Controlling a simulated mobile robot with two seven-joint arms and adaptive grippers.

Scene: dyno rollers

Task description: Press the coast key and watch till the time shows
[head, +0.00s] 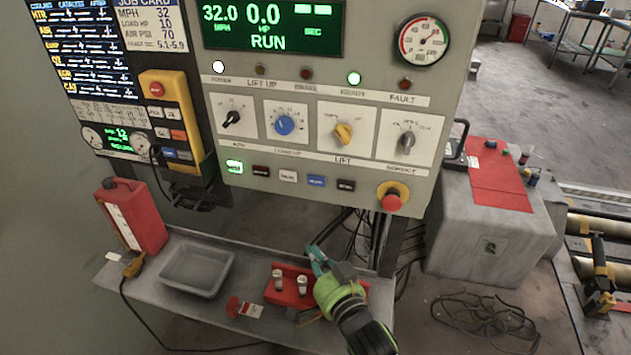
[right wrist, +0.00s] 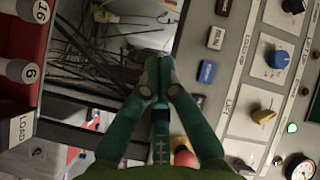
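The control panel (head: 330,80) has a row of keys under its dials: a lit green key (head: 235,167), a dark red key (head: 260,172), a white key (head: 288,176), a blue key (head: 317,181) and a black key (head: 346,186). I cannot read which one is the coast key. The blue key also shows in the right wrist view (right wrist: 206,72). The display (head: 268,27) reads 32.0 MPH, 0.0 HP and RUN, with no number visible by SEC. My right gripper (head: 317,256) is below the keys, apart from them, its fingertips together and empty. My left gripper is out of view.
A red emergency button (head: 391,201) sits right of the keys. The shelf (head: 112,275) below holds a red can (head: 132,215), a grey tray (head: 197,271) and a red block with white-topped pieces (head: 292,290), close by my right gripper. A yellow pendant (head: 172,115) hangs at left.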

